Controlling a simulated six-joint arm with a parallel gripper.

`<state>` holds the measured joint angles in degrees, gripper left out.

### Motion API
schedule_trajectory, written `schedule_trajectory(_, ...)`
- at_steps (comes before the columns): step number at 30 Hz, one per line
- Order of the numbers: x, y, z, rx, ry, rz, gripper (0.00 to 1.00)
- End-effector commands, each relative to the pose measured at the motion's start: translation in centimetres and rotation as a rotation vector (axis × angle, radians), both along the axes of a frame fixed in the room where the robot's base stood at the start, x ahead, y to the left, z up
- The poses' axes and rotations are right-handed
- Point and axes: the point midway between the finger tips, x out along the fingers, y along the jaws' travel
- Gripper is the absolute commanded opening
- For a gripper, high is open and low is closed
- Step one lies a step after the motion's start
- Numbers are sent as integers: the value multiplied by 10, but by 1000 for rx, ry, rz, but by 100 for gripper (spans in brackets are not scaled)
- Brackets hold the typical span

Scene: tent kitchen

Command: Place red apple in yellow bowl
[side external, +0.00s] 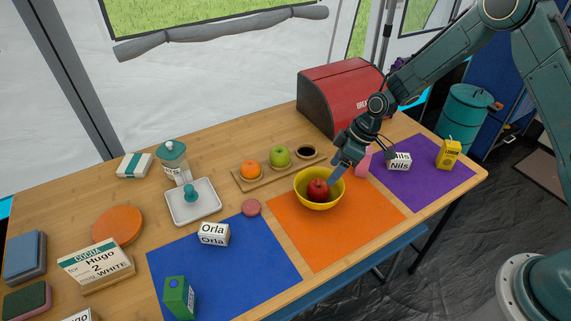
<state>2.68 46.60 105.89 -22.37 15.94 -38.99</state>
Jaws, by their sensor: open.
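The red apple (318,190) sits inside the yellow bowl (319,204). The bowl stands upright on the orange mat (360,222), near its back edge. My gripper (343,172) is open at the right rim of the bowl, tilted down toward the apple. One grey-blue finger shows beside the apple. From this view I cannot tell whether a finger touches the apple or the bowl. The far side of the gripper is hidden.
A wooden tray (241,182) with an orange (250,169) and a green apple (279,156) stands behind the bowl. A red bread box (335,95) is behind my gripper. A pink object (364,162) and the Nils block (399,161) stand close right. The orange mat's front is clear.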

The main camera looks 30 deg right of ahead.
Motion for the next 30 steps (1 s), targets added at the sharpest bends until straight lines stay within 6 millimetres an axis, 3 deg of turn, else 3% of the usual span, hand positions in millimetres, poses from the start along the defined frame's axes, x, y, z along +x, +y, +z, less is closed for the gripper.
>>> schedule_trajectory(6, -5, -11, 27, 1, -1, 0, 66)
schedule_trajectory(12, -8, -16, 40, 1, 0, 1, 66)
schedule_trajectory(30, -9, -17, 43, 0, 0, 1, 66)
